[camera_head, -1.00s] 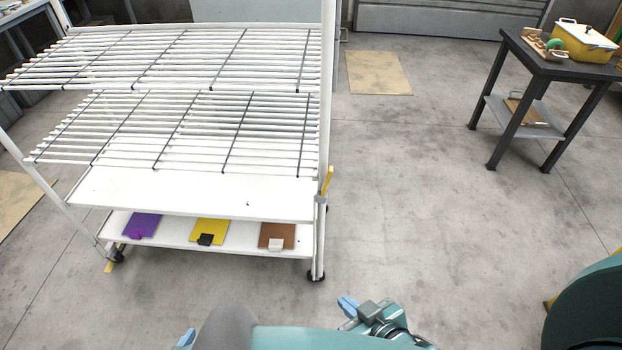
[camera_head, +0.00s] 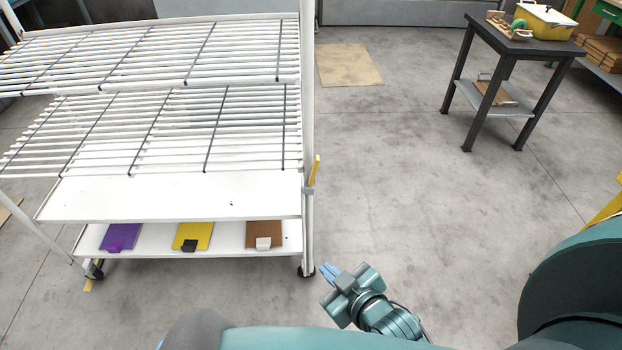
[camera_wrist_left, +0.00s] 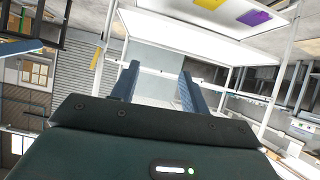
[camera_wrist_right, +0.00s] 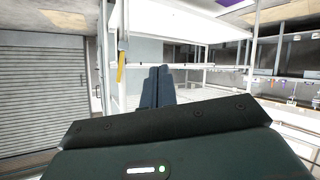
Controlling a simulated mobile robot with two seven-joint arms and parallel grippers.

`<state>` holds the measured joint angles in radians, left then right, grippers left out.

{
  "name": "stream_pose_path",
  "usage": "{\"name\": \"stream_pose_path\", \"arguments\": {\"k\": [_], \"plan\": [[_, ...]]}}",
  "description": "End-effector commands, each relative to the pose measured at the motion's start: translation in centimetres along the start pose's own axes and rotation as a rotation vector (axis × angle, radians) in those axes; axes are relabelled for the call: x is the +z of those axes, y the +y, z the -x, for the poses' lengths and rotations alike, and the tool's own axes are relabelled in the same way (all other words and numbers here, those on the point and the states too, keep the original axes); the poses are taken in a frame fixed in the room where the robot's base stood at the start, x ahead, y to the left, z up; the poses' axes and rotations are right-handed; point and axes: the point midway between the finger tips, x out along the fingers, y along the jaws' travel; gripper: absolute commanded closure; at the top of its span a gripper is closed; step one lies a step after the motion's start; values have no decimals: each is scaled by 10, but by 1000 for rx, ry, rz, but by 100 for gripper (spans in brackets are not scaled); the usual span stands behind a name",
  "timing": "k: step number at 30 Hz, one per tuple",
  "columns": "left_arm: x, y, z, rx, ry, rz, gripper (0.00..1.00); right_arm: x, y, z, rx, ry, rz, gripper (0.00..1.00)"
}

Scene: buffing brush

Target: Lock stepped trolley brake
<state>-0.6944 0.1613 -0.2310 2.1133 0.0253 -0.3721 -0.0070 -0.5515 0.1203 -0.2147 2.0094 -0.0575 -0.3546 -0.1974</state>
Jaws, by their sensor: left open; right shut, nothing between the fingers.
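The white stepped trolley (camera_head: 165,196) stands at the left in the head view. A yellow lever (camera_head: 315,170) sits upright on its right post; it also shows in the left wrist view (camera_wrist_left: 96,58) and right wrist view (camera_wrist_right: 121,66). A dark wheel (camera_head: 306,271) is under that post. A small yellow piece (camera_head: 89,285) is by the left wheel. My right gripper (camera_head: 328,271) is shut and empty, low in the picture just right of that post, apart from the lever. My left gripper (camera_wrist_left: 158,80) is open and empty in its wrist view.
The lowest shelf holds a purple (camera_head: 121,236), a yellow (camera_head: 194,235) and a brown plate (camera_head: 264,233). A dark side table (camera_head: 520,47) with a yellow box (camera_head: 546,22) stands at the back right. The floor (camera_head: 410,205) between is clear.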

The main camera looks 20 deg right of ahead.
Motion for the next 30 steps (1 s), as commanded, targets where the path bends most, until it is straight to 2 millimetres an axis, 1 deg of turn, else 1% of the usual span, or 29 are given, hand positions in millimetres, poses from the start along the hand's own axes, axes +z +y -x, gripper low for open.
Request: {"name": "stream_pose_path", "arguments": {"k": [1,3,6,9,12,15,18,23,30], "plan": [[21,-1,-11,1,26,2,55,8,7,-32,45,53,106,100],[29,-2,-16,3,66,6,55,1,21,-62,118,114,280,100],[36,-2,-19,6,125,13,55,-15,40,-98,232,184,523,100],[40,-2,-20,9,177,19,55,-33,56,-124,345,226,736,100],[41,-2,-19,11,217,22,55,-50,67,-140,439,246,900,100],[40,-3,-17,12,244,24,55,-63,75,-148,504,252,1008,100],[38,-3,-15,13,256,25,55,-71,79,-151,537,253,1063,100],[35,-3,-13,13,260,25,55,-74,80,-150,544,251,1079,100],[36,-2,-14,14,258,24,55,-74,80,-152,542,251,1077,100]]}}
